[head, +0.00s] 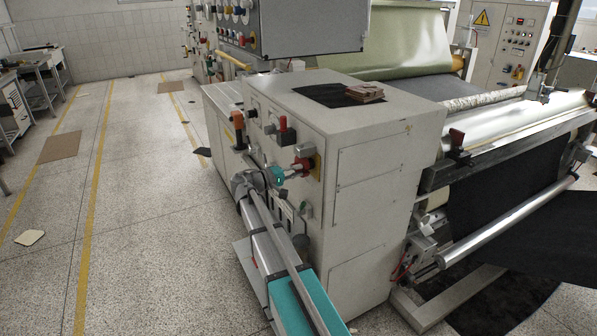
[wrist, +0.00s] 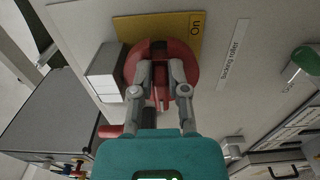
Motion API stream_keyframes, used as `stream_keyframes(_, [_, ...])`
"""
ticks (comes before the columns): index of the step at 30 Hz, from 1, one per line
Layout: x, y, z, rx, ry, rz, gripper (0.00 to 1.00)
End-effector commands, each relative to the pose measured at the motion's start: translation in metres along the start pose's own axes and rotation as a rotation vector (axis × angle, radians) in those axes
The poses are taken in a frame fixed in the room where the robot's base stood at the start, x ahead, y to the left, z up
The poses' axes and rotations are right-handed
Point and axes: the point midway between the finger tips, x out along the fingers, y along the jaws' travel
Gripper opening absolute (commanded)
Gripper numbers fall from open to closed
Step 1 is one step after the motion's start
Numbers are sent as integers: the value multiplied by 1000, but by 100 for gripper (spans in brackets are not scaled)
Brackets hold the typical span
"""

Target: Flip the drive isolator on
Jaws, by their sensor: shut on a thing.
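A red rotary switch with a round red base (wrist: 130,68) sits on a yellow plate (wrist: 192,28) marked "On" in the wrist view; it looks like the drive isolator. In the head view its red and yellow edge (head: 317,163) shows on the front of the pale cabinet. My gripper (wrist: 160,96) is shut on the red switch handle, one grey finger on each side. In the head view my gripper (head: 299,167) reaches the panel from the left. Most of the handle is hidden between the fingers, so its exact angle is hard to tell.
A label, seemingly "Backing roller" (wrist: 233,54), is beside the plate. A grey box (wrist: 104,72) and a green knob (wrist: 306,60) are close by. Another red switch (head: 286,133) is on the cabinet (head: 375,130). The floor at left (head: 130,200) is mostly open.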

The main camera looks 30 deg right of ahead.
Motion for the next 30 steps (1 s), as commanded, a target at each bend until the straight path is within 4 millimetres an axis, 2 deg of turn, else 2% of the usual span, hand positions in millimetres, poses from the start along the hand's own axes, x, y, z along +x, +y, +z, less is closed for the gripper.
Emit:
stream_keyframes(9, [-2,-2,1,3,-1,-7,0])
stream_keyframes(10, [-2,-2,1,3,-1,-7,22])
stream_keyframes(15, [-1,-1,1,2,-1,-5,53])
stream_keyframes(30, [-3,0,0,1,0,-2,54])
